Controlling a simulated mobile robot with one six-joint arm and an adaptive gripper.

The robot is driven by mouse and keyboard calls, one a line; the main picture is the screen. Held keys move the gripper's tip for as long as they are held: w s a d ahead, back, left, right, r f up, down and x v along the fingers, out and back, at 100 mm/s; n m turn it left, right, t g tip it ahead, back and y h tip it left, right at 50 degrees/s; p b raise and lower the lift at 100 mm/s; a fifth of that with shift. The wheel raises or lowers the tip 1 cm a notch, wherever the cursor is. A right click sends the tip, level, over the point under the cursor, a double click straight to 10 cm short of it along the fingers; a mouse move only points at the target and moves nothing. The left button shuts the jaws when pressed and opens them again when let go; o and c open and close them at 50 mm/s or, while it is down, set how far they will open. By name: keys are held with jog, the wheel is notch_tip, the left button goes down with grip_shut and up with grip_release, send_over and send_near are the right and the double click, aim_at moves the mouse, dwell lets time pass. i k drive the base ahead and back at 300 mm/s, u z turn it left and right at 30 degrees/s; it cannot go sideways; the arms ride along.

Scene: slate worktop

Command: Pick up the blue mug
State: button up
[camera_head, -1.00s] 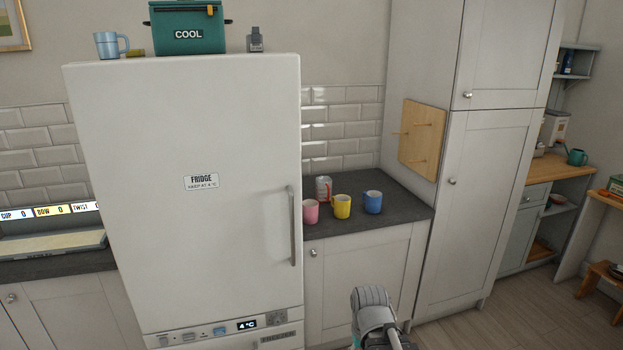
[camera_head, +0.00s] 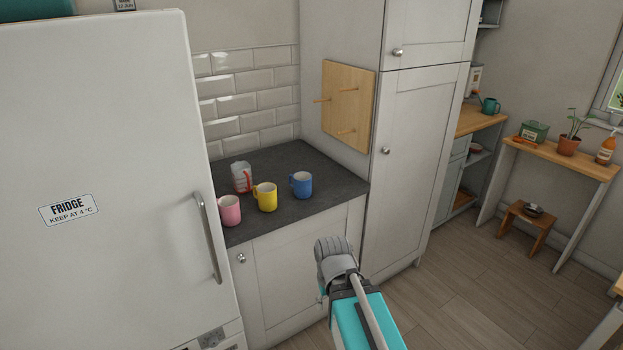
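The blue mug (camera_head: 302,186) stands upright on the dark slate worktop (camera_head: 322,208), the rightmost of the mugs there. Its handle points to the left. My gripper (camera_head: 333,255) shows at the lower middle of the view, in front of the cabinet and below the mug in the picture, apart from it. I see it from behind, and its fingertips are hidden, so I cannot tell whether it is open or shut.
The fridge (camera_head: 130,165) bounds the worktop on the left. A pegged wooden board (camera_head: 347,104) hangs on the tall cupboard (camera_head: 423,150) at the right.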

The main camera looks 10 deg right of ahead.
aim_at(299, 184)
jog(key=z, duration=0.2)
jog(key=i, duration=1.05)
jog(key=z, duration=0.25)
